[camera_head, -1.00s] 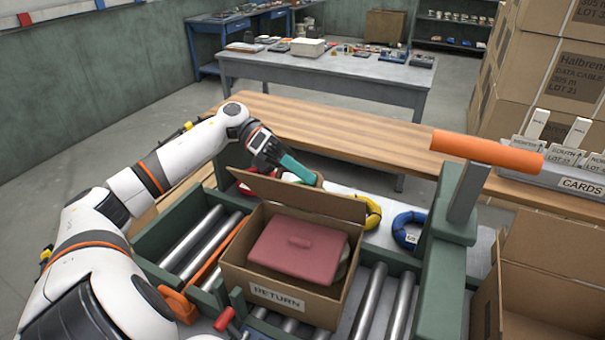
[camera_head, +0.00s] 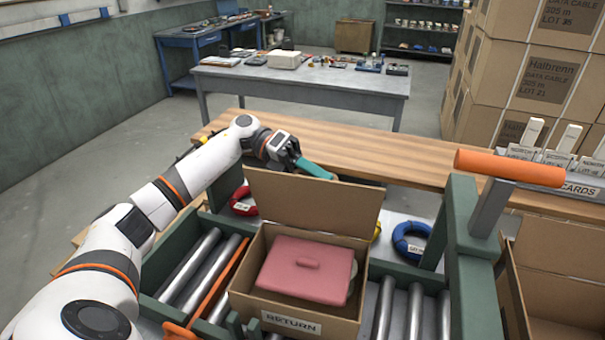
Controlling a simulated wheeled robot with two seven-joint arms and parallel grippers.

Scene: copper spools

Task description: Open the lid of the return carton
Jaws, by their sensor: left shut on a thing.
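The return carton (camera_head: 246,300) is a brown cardboard box with a RETURN label on its front, standing on the roller conveyor. Its lid (camera_head: 312,207) is a cardboard flap raised roughly upright along the carton's far side. My left gripper (camera_head: 318,173), with teal fingers, is at the flap's top edge and shut on the lid; the fingertips' far side is partly hidden. A pink-red lidded object (camera_head: 306,268) with a small handle lies inside the open carton. My right gripper is not in view.
An orange-topped post (camera_head: 490,205) stands right of the carton. Blue (camera_head: 408,238) and red (camera_head: 240,203) spools lie behind, with a yellow one mostly hidden. A wooden bench (camera_head: 400,170) runs behind. An open carton (camera_head: 555,265) stands at right.

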